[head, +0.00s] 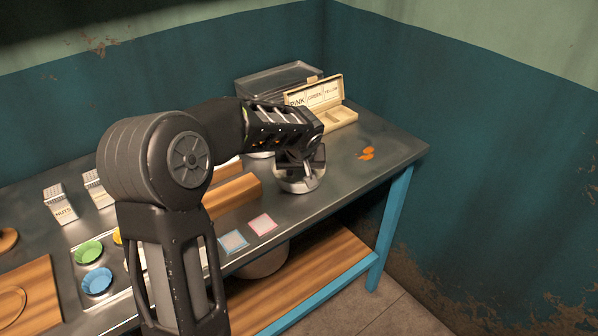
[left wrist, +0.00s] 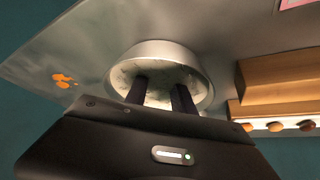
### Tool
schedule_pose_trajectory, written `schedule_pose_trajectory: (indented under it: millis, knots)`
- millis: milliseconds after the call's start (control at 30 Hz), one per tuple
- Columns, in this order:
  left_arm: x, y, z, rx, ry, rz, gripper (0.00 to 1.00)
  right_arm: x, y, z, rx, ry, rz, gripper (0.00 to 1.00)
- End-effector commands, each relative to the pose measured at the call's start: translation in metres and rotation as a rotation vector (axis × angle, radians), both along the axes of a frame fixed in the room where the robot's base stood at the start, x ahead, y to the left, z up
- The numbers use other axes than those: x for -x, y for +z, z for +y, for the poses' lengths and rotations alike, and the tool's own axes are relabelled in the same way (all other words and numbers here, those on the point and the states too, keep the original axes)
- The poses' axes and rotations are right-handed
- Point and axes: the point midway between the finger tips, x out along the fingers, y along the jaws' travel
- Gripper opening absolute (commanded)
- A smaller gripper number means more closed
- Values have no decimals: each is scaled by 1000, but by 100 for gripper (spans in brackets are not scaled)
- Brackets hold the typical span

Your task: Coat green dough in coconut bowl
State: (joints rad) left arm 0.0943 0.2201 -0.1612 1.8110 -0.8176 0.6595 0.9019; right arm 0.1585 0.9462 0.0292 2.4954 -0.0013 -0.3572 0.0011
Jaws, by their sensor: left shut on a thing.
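The coconut bowl (head: 301,187) is a round metal bowl on the table, right of the wooden block. In the left wrist view the bowl (left wrist: 165,49) has pale, speckled contents. My left gripper (head: 300,168) points down into it. Its two dark fingers (left wrist: 161,88) reach inside the rim, a little apart, shut on a piece that I take to be the dough. The dough is hidden by the fingers and bowl, and its green colour does not show. My right gripper is in neither view.
A wooden block (head: 236,192) stands left of the bowl. An open labelled box (head: 335,118) and a clear case (head: 272,76) are behind. Orange bits (head: 365,154) lie to the right. Pink (head: 262,225) and blue (head: 233,241) squares lie near the front edge.

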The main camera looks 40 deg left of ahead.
Motion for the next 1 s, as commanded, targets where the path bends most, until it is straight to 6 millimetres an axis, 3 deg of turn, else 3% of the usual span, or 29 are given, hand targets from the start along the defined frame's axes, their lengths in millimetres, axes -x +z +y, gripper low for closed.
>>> schedule_pose_trajectory:
  millis: [1000]
  knots:
    - [0,1,0,0,0,0,0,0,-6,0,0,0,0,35]
